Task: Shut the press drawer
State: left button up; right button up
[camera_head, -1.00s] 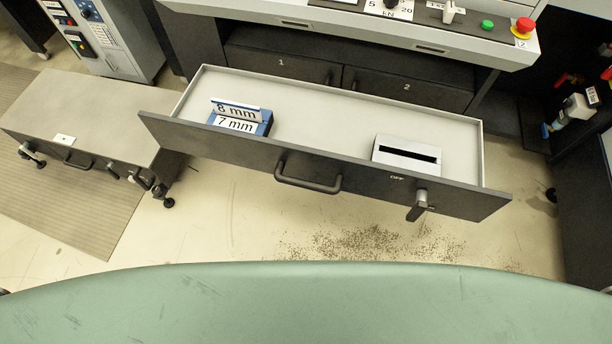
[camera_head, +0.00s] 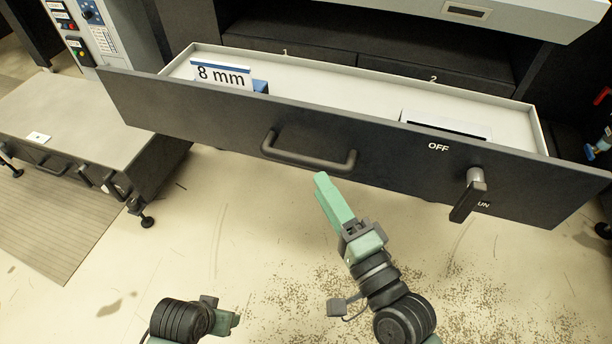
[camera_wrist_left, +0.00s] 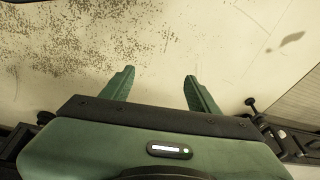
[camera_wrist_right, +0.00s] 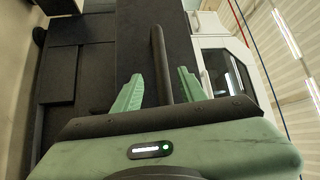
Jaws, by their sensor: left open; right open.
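The press drawer (camera_head: 390,150) is pulled open, its dark front facing me with a bar handle (camera_head: 308,157). My right gripper (camera_head: 328,188) is just below and in front of the handle. In the right wrist view the handle (camera_wrist_right: 161,65) stands between the open fingers of my right gripper (camera_wrist_right: 160,90), with no closed grip on it. My left gripper (camera_head: 236,319) is low at the bottom of the head view, away from the drawer. In the left wrist view its fingers (camera_wrist_left: 160,85) are apart and empty over the floor.
In the drawer are a blue holder with an "8 mm" card (camera_head: 223,74) and a white slotted block (camera_head: 446,124). A lever (camera_head: 469,195) on the front's right points toward its lower label, partly hidden. A grey low cabinet (camera_head: 80,115) stands left. Debris lies on the floor.

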aim_at(306, 161)
jog(key=x, duration=0.7)
jog(key=shift+w+a+r, duration=0.15)
jog(key=shift+w, duration=0.2)
grip_shut()
dwell(1.0)
